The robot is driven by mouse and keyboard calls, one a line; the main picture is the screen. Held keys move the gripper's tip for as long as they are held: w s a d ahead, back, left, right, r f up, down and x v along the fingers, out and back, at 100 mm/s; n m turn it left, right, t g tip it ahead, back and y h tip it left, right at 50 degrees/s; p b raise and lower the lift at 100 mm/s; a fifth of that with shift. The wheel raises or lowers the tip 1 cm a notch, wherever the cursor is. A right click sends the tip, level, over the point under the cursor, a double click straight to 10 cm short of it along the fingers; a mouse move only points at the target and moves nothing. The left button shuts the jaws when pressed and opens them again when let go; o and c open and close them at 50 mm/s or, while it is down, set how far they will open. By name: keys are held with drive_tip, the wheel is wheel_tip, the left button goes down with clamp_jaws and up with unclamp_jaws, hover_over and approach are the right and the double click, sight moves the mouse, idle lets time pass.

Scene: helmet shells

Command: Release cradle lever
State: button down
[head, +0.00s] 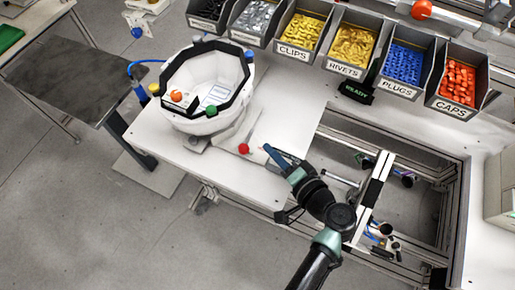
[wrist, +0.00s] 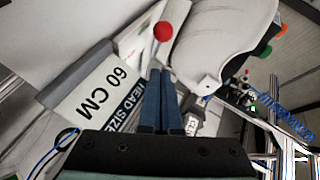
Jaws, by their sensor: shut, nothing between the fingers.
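The red ball knob of the cradle lever (head: 244,148) sits on the white table, just in front and to the right of the white helmet cradle (head: 235,132). The knob also shows in the wrist view (wrist: 163,31), just beyond my fingertips. The white helmet shell (head: 178,121) with a black rim rests open side up in the cradle. My gripper (head: 267,149) is shut and empty, its blue fingers side by side. The fingertips lie a little to the right of the knob and appear apart from it. In the wrist view my gripper (wrist: 161,72) points towards the knob.
A sign reading 60 CM (wrist: 112,80) lies left of my fingers in the wrist view. Open bins, including clips (head: 300,32) and caps (head: 459,85), line the back. A frame with an open gap (head: 415,185) is at right. Orange and green knobs sit on the shell's rim.

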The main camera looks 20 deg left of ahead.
sight(247, 142)
drive_tip(key=a, duration=0.1)
drive_tip(key=a+f+p, duration=0.1)
drive_tip(key=a, duration=0.1)
drive_tip(key=shift+s+f, duration=0.2)
drive_tip(key=shift+s, duration=0.2)
drive_tip(key=shift+a+f, duration=0.2)
drive_tip(key=shift+a, duration=0.1)
